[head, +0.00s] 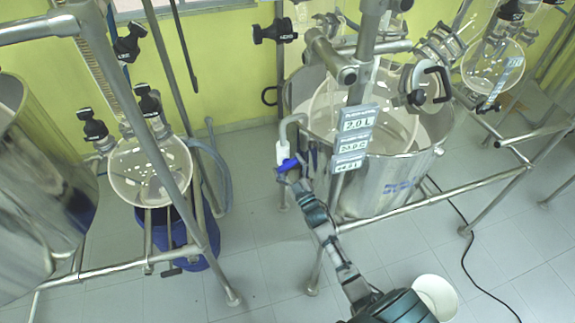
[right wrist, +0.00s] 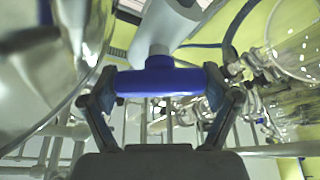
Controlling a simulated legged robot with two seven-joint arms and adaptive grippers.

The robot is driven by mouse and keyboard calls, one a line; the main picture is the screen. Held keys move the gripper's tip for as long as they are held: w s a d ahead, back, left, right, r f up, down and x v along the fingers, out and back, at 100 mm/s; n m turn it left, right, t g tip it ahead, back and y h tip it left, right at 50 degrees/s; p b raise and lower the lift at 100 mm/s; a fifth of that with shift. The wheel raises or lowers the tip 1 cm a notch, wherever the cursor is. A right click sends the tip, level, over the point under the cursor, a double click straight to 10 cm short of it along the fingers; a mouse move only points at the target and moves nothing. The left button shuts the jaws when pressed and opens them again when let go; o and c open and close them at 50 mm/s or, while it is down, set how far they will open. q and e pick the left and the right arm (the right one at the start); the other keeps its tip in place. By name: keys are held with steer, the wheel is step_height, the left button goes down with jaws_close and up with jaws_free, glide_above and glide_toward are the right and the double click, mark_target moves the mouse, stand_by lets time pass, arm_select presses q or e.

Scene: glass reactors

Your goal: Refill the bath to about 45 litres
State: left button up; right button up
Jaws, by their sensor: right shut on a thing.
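The bath is a steel pot (head: 385,188) around a glass vessel (head: 385,125) on a tube frame. Display tags hang in front of it. The top tag (head: 357,120) seems to read 2.0 L, and the lowest tag (head: 347,165) seems to start with 44, its last digit unclear. A bent pipe with a white valve body (head: 283,152) stands at the pot's left side. My right gripper (head: 295,176) is shut on the blue valve handle (head: 288,164). The right wrist view shows the blue handle (right wrist: 158,83) crosswise between both fingers. Water inside the pot is hard to make out.
A second glass flask (head: 150,172) over a blue container (head: 180,235) stands at left, beside a large steel vessel (head: 35,190). Another flask (head: 492,62) is at upper right. A white bucket (head: 436,297) and a black cable (head: 470,255) are on the tiled floor.

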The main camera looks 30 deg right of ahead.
steer(key=shift+m, duration=0.4)
steer(key=shift+m+h, duration=1.05)
steer(key=shift+m, duration=0.9)
steer(key=shift+m+h, duration=1.05)
steer(key=shift+m, duration=0.9)
steer(key=o, duration=0.9)
steer(key=v, duration=1.2)
steer(key=shift+f, duration=0.1)
steer(key=shift+w+f, duration=0.1)
